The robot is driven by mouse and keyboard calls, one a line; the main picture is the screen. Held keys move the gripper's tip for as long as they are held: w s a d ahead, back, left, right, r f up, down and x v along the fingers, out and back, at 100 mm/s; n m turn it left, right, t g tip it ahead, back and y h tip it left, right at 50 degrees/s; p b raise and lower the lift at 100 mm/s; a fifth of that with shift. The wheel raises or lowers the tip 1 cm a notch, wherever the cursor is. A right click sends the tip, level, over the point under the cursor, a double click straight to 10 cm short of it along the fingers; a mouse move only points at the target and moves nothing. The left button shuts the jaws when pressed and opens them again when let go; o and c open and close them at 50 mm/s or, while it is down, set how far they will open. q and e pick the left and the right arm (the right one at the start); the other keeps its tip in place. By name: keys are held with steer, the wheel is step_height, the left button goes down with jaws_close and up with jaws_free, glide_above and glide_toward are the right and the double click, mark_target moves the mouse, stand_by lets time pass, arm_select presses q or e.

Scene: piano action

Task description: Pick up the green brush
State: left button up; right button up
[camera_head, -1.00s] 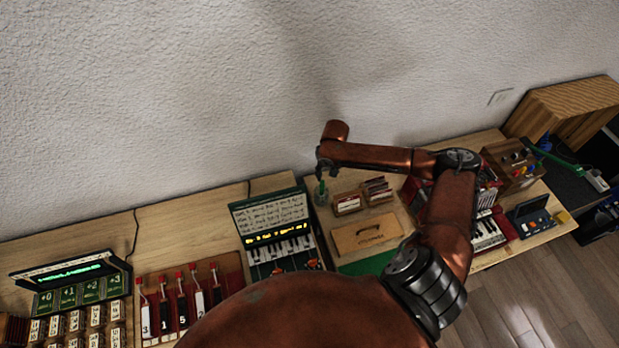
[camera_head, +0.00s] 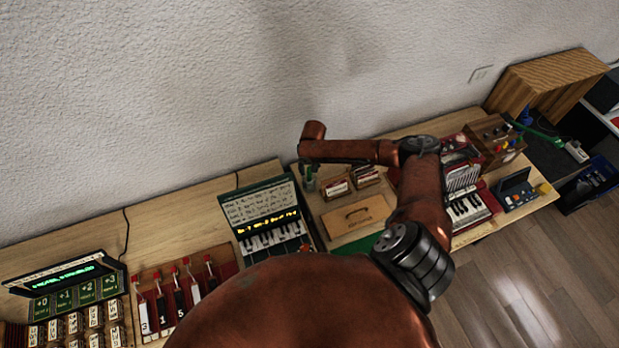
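The green brush (camera_head: 310,172) is a small upright green shape at the back of the bench, right of the keyboard display box. It is partly hidden by my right arm's end. My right gripper (camera_head: 303,167) is a small dark shape at the left end of the copper arm, right at the brush. I cannot tell whether its fingers are apart or closed on it. My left gripper is not in view.
A wooden lidded box (camera_head: 356,216) and small card boxes (camera_head: 336,188) stand close right of the brush. The display box with piano keys (camera_head: 264,215) is close left. A red-handled switch panel (camera_head: 183,291) is further left. The wall rises behind.

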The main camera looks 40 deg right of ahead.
jaws_close()
stand_by(0.4)
